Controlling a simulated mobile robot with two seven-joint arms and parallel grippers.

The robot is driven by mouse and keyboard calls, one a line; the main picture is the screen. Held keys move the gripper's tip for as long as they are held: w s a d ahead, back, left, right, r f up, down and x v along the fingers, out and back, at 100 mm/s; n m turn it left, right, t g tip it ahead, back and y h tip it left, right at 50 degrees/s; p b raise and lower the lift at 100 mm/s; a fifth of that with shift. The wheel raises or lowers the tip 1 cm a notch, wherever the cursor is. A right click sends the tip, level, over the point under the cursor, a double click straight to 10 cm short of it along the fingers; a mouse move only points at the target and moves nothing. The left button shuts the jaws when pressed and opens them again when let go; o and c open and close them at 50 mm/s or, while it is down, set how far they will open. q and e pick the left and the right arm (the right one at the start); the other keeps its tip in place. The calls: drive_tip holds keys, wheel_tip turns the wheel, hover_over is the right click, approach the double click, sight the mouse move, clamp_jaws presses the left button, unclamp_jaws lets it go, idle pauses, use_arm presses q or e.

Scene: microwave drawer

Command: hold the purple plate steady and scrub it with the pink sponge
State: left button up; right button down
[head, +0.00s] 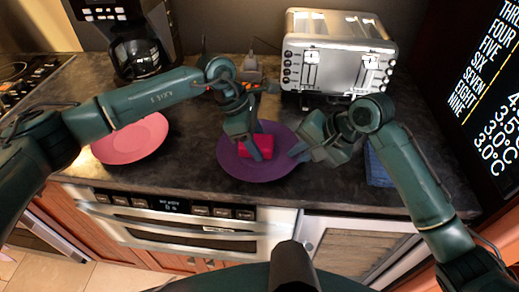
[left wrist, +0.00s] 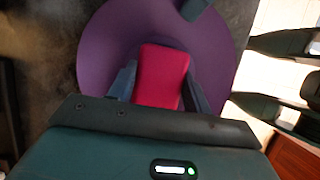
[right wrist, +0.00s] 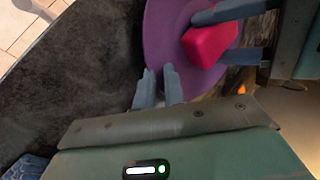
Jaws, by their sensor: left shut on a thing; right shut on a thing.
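The purple plate (head: 275,171) lies on the dark counter near its front edge. The pink sponge (head: 266,144) is on the plate, between the fingers of my left gripper (head: 257,150), which is shut on it. The left wrist view shows the sponge (left wrist: 162,75) between both fingers, over the plate (left wrist: 105,45). My right gripper (head: 299,151) is at the plate's right rim and is shut on it. In the right wrist view its fingers (right wrist: 158,84) meet the plate's edge (right wrist: 163,35). The sponge's underside is hidden.
A pink plate (head: 128,141) lies on the counter to the left. A silver toaster (head: 335,55) stands behind my right arm, and a coffee maker (head: 137,50) stands at the back left. A blue cloth-like thing (head: 377,170) lies to the right. The counter between the two plates is clear.

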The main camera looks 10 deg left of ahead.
use_arm(q)
drive_tip(key=shift+d, duration=0.85)
use_arm(e)
drive_tip(key=shift+f, duration=0.1)
use_arm(q)
drive_tip(key=shift+a+f, duration=0.15)
drive_tip(key=shift+a, duration=0.8)
drive_tip(key=shift+d+f, duration=0.1)
drive_tip(key=shift+d, duration=0.8)
drive_tip(key=shift+a, duration=0.9)
drive_tip(key=shift+d+r, duration=0.2)
drive_tip(key=shift+d, duration=0.75)
drive_tip(key=shift+r, duration=0.1)
drive_tip(key=shift+r, duration=3.05)
drive_tip(key=shift+a, duration=4.55)
use_arm(e)
drive_tip(key=shift+f, duration=0.1)
